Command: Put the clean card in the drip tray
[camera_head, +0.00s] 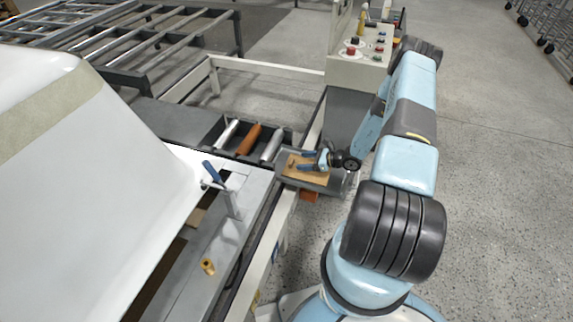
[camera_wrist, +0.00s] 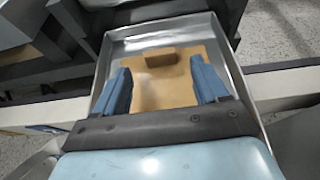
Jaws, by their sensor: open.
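A tan card (camera_wrist: 174,82) with a small brown raised block (camera_wrist: 161,57) lies in a shallow metal tray (camera_wrist: 226,58), which looks like the drip tray. In the head view the card (camera_head: 317,170) shows in the same tray at the bench's end. My gripper (camera_wrist: 163,76) is open, its blue fingers spread above the card on either side of the block, with nothing between them. It also shows low over the tray in the head view (camera_head: 306,160). Whether the fingertips touch the card cannot be told. The card's near edge is hidden behind my gripper.
A dark bin (camera_head: 215,131) with several rollers stands left of the tray. A white tub shell (camera_head: 75,170) fills the left. A blue-handled tool (camera_head: 211,171) rests on a pale stand, and a small tan roll (camera_head: 207,266) lies nearer. A button box (camera_head: 357,68) stands behind.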

